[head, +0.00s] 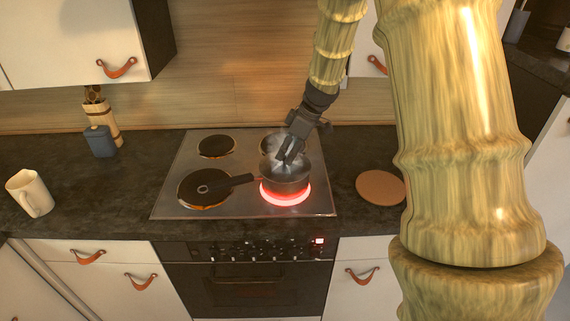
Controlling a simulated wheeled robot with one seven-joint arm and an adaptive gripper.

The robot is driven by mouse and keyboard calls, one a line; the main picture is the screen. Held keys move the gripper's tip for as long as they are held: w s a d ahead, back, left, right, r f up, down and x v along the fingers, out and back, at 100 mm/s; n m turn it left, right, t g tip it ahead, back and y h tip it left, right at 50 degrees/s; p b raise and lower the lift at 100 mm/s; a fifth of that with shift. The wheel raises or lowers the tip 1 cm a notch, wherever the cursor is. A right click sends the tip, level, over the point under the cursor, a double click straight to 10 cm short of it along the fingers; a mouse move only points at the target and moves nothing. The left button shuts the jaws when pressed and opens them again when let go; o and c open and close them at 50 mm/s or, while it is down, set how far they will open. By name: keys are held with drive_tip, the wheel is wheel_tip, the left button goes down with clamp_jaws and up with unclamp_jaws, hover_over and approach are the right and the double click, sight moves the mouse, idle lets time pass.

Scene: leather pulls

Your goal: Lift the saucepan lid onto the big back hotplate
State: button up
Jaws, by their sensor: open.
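A grey metal saucepan (285,184) stands on the front right hotplate, which glows red (290,199) around its base. Its dark handle (237,181) points left over the front left hotplate. A shiny lid (272,166) appears to cover the saucepan; its knob is hidden behind my gripper. My gripper (288,158) is open, pointing down at the middle of the lid; I cannot tell whether it touches. The back right hotplate (265,145) is partly hidden by my gripper and the saucepan. The back left hotplate (216,146) is bare.
The front left hotplate (203,198) lies under the handle end. A white mug (30,193), a blue-grey container (100,141) and a utensil holder (102,112) stand on the left counter. A round brown board (380,187) lies right of the hob. My arm hides part of the right.

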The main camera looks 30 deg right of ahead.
drive_tip(key=shift+s+a+f, duration=0.1)
drive_tip(key=shift+s, duration=0.05)
drive_tip(key=shift+w+a+f, duration=0.15)
drive_tip(key=shift+w+f, duration=0.3)
drive_tip(key=shift+f, duration=0.2)
drive_tip(key=shift+w+a+f, duration=0.15)
drive_tip(key=shift+w+f, duration=0.25)
drive_tip(key=shift+f, duration=0.2)
drive_tip(key=shift+s+r, duration=0.2)
drive_tip(key=shift+s, duration=0.15)
drive_tip(key=shift+w+f, duration=0.15)
drive_tip(key=c, duration=0.5)
clamp_jaws()
